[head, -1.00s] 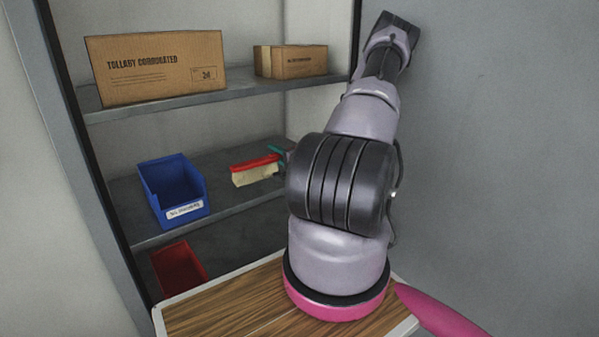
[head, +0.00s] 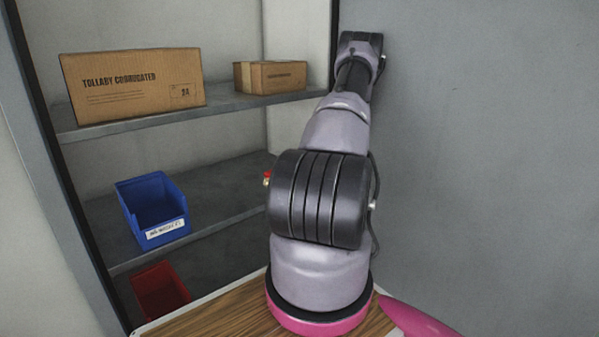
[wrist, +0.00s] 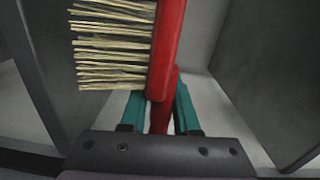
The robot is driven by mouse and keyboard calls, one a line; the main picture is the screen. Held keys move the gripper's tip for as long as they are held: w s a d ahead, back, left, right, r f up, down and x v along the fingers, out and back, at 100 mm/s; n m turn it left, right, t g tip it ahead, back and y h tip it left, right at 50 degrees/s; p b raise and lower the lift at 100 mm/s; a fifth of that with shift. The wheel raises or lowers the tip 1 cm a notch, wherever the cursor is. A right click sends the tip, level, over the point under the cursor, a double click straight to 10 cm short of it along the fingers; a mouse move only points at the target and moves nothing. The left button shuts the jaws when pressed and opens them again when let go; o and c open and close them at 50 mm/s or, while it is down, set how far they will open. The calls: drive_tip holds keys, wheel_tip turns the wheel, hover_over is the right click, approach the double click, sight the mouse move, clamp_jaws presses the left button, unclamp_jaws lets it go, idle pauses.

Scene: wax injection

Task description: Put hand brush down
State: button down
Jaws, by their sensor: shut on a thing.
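The hand brush has a red body and handle (wrist: 168,50) and pale straw-coloured bristles (wrist: 112,45); it fills the upper middle of the wrist view. My gripper (wrist: 160,112), with teal fingers, is shut on the red handle. The bristles point left in the wrist view. In the head view only a small red and pale end of the brush (head: 267,179) shows past the left side of my arm; the gripper and the rest of the brush are hidden behind the arm. I cannot tell whether the brush touches a surface.
A blue bin (head: 152,211) stands on the middle shelf (head: 215,200), with free shelf to its right. A red bin (head: 160,291) is lower down. Two cardboard boxes (head: 133,86) (head: 270,76) sit on the upper shelf. A grey wall (head: 480,150) is at right.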

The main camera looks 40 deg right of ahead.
wheel_tip(320, 180, down, 4)
drive_tip(key=shift+d+f, duration=0.1)
drive_tip(key=shift+f, duration=0.1)
drive_tip(key=shift+d+f, duration=0.1)
drive_tip(key=shift+d, duration=0.05)
drive_tip(key=shift+s+f, duration=0.1)
drive_tip(key=shift+f, duration=0.15)
drive_tip(key=shift+s+f, duration=0.1)
drive_tip(key=shift+f, duration=0.25)
drive_tip(key=c, duration=0.7)
unclamp_jaws()
drive_tip(key=shift+f, duration=0.2)
drive_tip(key=shift+o, duration=0.2)
drive_tip(key=shift+r, duration=0.15)
drive_tip(key=shift+r, duration=0.1)
